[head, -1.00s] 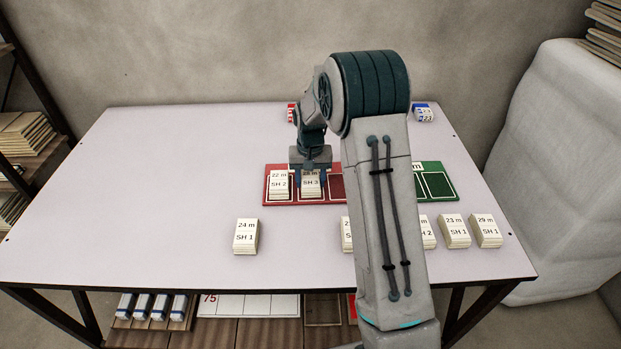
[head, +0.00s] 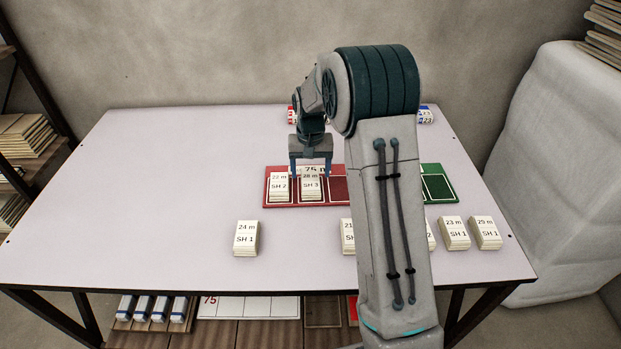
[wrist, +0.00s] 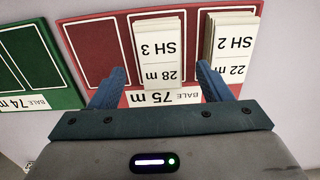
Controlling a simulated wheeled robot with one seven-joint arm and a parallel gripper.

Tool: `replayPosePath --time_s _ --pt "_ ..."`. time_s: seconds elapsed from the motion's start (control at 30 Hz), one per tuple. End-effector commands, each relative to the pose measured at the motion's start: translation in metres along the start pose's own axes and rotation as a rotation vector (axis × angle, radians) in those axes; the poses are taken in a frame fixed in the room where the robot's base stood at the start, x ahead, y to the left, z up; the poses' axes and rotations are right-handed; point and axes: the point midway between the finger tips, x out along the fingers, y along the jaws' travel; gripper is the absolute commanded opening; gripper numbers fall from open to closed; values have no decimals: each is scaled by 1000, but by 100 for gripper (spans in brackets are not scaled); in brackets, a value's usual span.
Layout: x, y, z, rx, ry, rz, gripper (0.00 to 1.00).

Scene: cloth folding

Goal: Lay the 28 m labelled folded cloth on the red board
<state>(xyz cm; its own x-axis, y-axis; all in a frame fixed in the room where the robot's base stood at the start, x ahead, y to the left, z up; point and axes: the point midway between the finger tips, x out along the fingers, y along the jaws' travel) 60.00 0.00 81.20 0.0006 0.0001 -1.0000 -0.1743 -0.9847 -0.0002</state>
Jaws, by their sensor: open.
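The cloth labelled 28 m SH 3 (head: 311,186) lies in the middle slot of the red board (head: 292,203), beside the cloth labelled 22 m SH 2 (head: 279,186) in the left slot. My gripper (head: 310,172) is open and empty, just above and behind the 28 m cloth. In the wrist view, the 28 m cloth (wrist: 158,50) shows upside down beyond my open gripper (wrist: 165,88), apart from its fingers. The red board's label reads BALE 75 m (wrist: 165,97).
A green board (head: 440,187), labelled BALE 74 m in the wrist view, lies to the right, partly hidden by my arm. A front row holds the 24 m (head: 246,237), 23 m (head: 454,232) and 29 m (head: 486,232) cloths, with others partly hidden. The table's left side is clear.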

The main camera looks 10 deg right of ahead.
Motion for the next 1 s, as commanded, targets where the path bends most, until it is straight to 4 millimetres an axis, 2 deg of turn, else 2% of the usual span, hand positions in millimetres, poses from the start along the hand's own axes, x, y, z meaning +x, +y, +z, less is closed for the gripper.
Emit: replayPosePath --time_s 0.03,0.2,0.43,0.57,0.67,0.77,1.0 --pt "-14 0 -1 0 5 -1 71" --pt "-48 0 -1 0 4 -1 71" --pt "-74 0 0 0 2 0 71" --pt "-85 2 10 -7 7 -1 71" --pt "-100 4 30 -19 23 -3 71" --pt "-117 9 59 -38 42 -6 71" --pt "-144 21 136 -83 90 -13 71"
